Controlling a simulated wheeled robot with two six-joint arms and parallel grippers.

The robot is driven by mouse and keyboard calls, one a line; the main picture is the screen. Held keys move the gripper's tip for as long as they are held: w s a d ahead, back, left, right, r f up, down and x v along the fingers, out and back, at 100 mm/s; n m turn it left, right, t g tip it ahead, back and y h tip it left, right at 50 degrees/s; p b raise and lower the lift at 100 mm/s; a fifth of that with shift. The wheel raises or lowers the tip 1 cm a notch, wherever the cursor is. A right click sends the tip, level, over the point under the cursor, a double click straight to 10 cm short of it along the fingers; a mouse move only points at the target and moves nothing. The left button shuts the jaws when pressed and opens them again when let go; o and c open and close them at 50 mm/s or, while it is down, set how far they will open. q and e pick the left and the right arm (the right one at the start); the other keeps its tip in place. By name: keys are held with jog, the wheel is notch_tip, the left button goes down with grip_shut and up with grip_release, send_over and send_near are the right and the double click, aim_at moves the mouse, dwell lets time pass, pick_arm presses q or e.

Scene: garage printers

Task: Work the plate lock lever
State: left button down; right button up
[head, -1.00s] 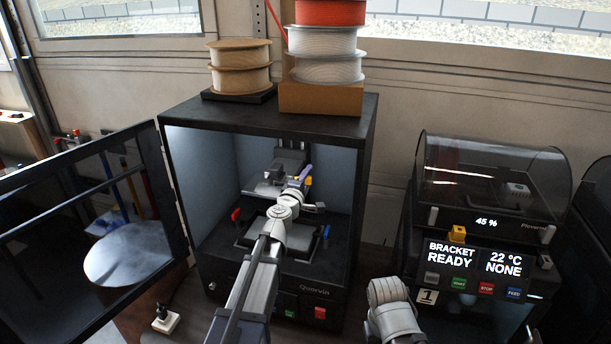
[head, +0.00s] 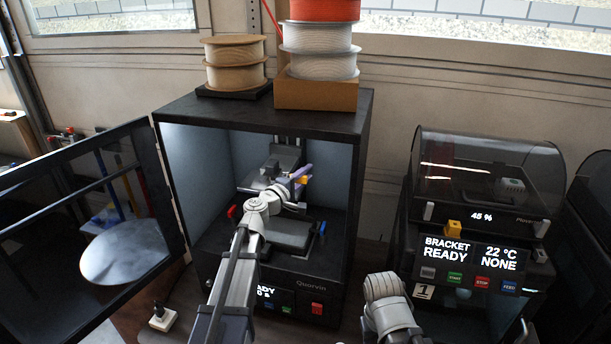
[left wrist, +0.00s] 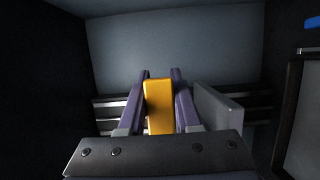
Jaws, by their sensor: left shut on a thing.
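My left arm reaches into the open printer enclosure (head: 270,115). My left gripper (head: 302,178) is at the grey print head assembly (head: 270,180), above the bed. In the left wrist view, its two purple fingers are shut on a yellow piece (left wrist: 159,105) standing between them; a bit of that yellow piece also shows in the head view (head: 303,181). A red tab (head: 233,212) is at the left of the dark build plate (head: 292,232), and a blue tab (head: 323,228) is at its right. I cannot tell which part is the plate lock lever.
The enclosure's door (head: 95,210) stands open at the left. Filament spools (head: 320,38) are stacked on top of the enclosure. A second printer (head: 480,220) with a clear cover stands at the right. The enclosure walls leave limited room around my left arm.

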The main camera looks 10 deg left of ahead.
pick_arm(q)
jog(key=c, duration=0.6)
grip_release()
jog(key=shift+s, duration=0.1)
jog(key=v, duration=0.7)
jog(key=shift+s+a, duration=0.15)
jog(key=shift+s, duration=0.2)
